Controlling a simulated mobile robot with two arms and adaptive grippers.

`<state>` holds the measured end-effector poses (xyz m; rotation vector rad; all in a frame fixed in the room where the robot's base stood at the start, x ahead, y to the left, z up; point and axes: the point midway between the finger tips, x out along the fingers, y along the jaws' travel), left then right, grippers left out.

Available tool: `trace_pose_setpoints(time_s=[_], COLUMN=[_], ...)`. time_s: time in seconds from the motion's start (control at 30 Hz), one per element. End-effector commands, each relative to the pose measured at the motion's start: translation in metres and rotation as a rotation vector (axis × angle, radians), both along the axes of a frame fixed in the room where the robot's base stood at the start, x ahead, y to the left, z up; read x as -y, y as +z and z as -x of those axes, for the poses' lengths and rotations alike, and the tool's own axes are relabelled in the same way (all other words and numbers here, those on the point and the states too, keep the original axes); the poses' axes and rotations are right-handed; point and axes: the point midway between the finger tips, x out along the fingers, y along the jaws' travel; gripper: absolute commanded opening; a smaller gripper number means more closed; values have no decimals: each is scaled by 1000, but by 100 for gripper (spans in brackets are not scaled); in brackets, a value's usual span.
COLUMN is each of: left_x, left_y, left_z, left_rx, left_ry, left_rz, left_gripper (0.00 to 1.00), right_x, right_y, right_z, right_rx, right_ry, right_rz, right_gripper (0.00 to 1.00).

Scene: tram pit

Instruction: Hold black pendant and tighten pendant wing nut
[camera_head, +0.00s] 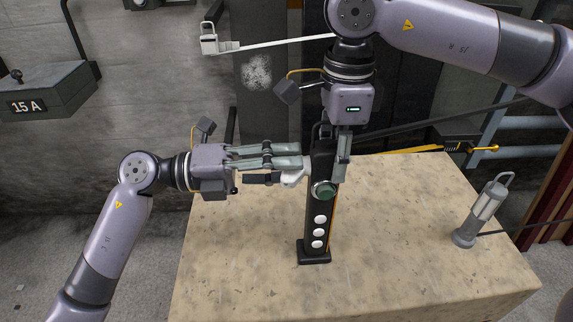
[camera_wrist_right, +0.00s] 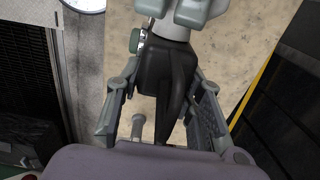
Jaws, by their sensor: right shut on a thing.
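My right gripper (camera_head: 333,150) comes down from above and is shut on the pendant's upper part. In the right wrist view the pendant's dark top (camera_wrist_right: 168,75) sits between its two fingers. A pale wing-nut-like piece (camera_head: 292,179) sticks out at the pendant's left side. My left gripper (camera_head: 290,168) reaches in level from the left, its fingertips at this piece. Whether they grip it is hidden.
The stone-topped table (camera_head: 400,225) is mostly clear around the pendant. A grey lamp with a handle (camera_head: 482,212) stands at the right, with a dark cable. A yellow-and-black piece (camera_head: 450,143) lies near the back edge. A box marked 15 A (camera_head: 45,95) is at the left.

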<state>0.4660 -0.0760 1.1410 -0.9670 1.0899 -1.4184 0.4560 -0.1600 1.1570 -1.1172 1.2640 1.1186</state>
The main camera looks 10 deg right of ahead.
Motion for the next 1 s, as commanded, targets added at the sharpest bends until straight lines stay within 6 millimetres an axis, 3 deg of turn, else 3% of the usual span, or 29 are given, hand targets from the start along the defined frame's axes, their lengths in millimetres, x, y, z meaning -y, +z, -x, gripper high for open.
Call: trace_pose_setpoints(time_s=[0.37, 0.9, 1.0], left_x=[5, 5, 5], left_y=[0, 0, 0], left_z=[1, 1, 1], left_rx=[0, 0, 0], left_ry=[0, 0, 0], left_rz=[0, -1, -1], left_gripper=[38, 2, 0], right_x=[0, 0, 0], right_y=[0, 0, 0], right_z=[0, 0, 0], right_rx=[0, 0, 0], right_ry=[0, 0, 0], right_rz=[0, 0, 0], right_gripper=[0, 0, 0])
